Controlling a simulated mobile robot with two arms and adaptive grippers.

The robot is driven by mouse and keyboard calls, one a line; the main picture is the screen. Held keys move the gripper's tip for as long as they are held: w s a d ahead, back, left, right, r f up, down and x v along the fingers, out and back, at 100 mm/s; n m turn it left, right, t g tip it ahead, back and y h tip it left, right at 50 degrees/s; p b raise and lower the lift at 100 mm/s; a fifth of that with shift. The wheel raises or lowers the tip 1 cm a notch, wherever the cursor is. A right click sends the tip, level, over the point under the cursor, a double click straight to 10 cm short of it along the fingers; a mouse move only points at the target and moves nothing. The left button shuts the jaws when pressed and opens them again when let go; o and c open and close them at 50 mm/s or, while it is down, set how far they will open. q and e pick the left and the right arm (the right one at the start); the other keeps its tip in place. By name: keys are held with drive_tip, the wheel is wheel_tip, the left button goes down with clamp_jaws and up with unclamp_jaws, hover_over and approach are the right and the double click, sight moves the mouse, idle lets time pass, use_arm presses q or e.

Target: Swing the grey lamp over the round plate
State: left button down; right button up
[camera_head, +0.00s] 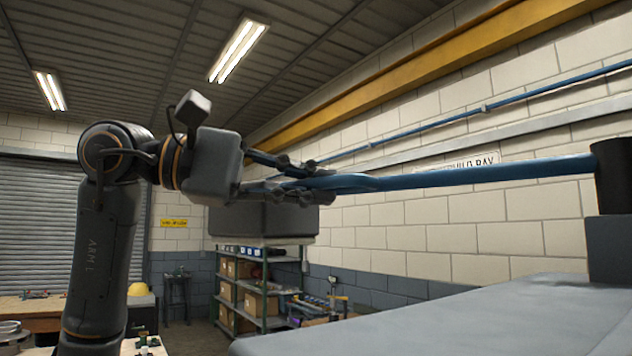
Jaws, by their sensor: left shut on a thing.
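The grey lamp (262,222) is a boxy grey head with a paler underside, hanging at the left end of a long blue arm (470,176). That arm runs right to a black cylinder (613,174) on a dark grey block. My left gripper (320,184) comes in from the left, its fingers shut around the blue arm just above the lamp. The fingers partly hide the arm's end and the lamp's top. I cannot make out the round plate for certain. My right gripper is not in view.
A large grey surface (450,325) fills the lower right under the block. Behind the lamp stand green shelves (245,300) with boxes. A wooden bench (30,305) with small items is at the lower left. The air around the blue arm looks free.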

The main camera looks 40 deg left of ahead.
use_arm(q)
drive_tip(key=shift+d, duration=0.1)
drive_tip(key=c, duration=1.4)
unclamp_jaws()
drive_tip(key=shift+s, duration=0.15)
drive_tip(key=shift+o, duration=0.2)
drive_tip(key=v, duration=1.2)
drive_tip(key=shift+f, duration=0.1)
